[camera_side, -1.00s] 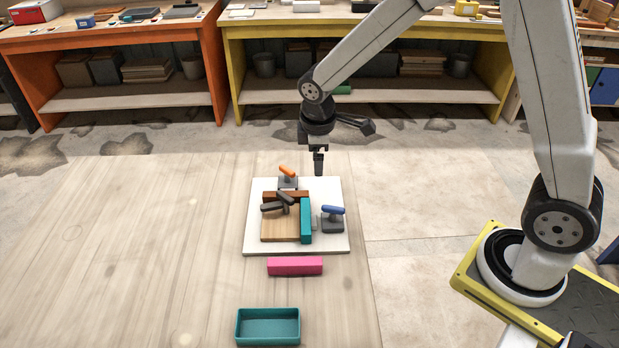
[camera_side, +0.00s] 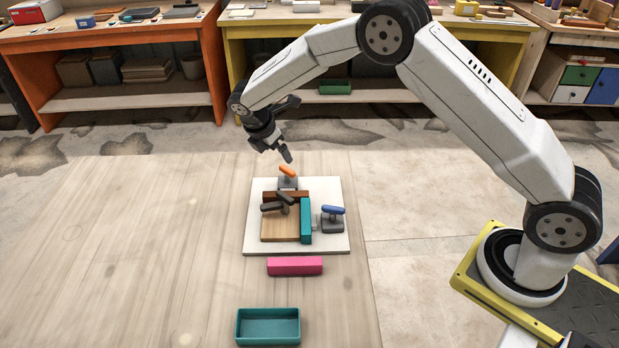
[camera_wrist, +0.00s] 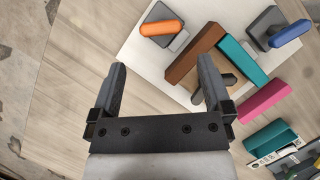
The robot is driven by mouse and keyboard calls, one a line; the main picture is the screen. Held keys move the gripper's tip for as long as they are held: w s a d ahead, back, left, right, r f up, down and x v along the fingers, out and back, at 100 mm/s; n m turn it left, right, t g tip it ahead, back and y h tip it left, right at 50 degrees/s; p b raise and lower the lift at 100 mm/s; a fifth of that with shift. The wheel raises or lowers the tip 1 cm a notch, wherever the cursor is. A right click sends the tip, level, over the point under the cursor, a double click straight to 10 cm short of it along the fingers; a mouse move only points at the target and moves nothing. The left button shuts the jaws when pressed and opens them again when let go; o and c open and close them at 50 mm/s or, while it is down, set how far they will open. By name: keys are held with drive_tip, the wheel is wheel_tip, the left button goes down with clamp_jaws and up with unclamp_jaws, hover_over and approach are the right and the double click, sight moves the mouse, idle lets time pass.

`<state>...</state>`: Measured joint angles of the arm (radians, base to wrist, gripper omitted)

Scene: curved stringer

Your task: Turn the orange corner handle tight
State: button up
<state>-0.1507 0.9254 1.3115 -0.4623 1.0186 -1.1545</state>
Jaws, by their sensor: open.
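The orange handle (camera_side: 288,171) sits on a grey clamp block at the back edge of the white board (camera_side: 335,188). It also shows in the wrist view (camera_wrist: 162,28), tilted slightly, beyond and between the lines of the fingers. My gripper (camera_side: 287,156) is just behind and above the orange handle in the side view, tilted, and apart from it. In the wrist view my gripper (camera_wrist: 162,75) has its two fingers wide apart with nothing between them. A brown bar (camera_wrist: 196,55) lies beside the orange handle's clamp.
A blue-handled clamp (camera_side: 333,210) stands at the board's right, beside a teal bar (camera_side: 306,220). Dark handles (camera_side: 278,203) sit over a wood panel (camera_side: 280,228). A pink block (camera_side: 295,265) and teal tray (camera_side: 268,327) lie in front. The table's left side is clear.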

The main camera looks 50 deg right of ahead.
sight(287, 168)
drive_tip(key=shift+x, duration=3.95)
drive_tip(key=c, duration=1)
